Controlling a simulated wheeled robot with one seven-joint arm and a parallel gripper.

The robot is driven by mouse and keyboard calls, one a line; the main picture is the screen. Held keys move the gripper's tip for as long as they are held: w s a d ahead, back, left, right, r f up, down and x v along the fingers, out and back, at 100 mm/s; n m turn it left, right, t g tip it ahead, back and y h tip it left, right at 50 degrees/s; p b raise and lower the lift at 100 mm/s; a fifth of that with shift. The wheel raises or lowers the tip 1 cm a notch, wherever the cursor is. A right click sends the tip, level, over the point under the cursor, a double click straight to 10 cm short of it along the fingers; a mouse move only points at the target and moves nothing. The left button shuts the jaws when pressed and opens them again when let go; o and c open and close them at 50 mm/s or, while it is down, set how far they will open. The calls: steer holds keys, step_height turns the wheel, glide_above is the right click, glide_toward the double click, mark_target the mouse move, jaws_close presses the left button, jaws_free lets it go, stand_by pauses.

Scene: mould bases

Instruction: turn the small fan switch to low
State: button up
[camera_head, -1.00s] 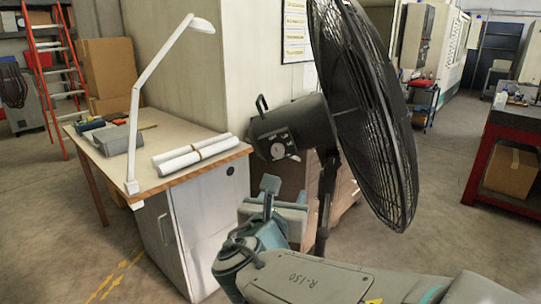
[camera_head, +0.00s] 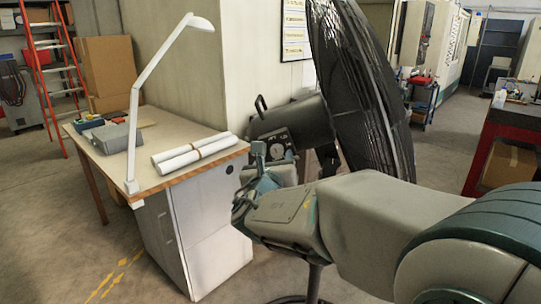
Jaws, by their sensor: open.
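The large black fan (camera_head: 365,100) stands right of the desk, with its round cage tilted. Its dark motor housing (camera_head: 290,122) faces me and carries a control panel with a pale round switch knob (camera_head: 276,150). My gripper (camera_head: 259,151) is open, just in front of the panel at its lower left, with a finger pointing up. The gripper and wrist hide the lower part of the panel. I cannot tell whether a finger touches the knob, and the knob's setting is too small to read.
The wooden-topped desk (camera_head: 205,160) stands at the left, with white paper rolls (camera_head: 190,153) near its edge and a white lamp (camera_head: 150,70). A red-framed table (camera_head: 505,130) is at the right. My arm fills the lower right. Floor shows at the lower left.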

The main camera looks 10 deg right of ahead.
steer(key=shift+x, duration=0.85)
steer(key=c, duration=1)
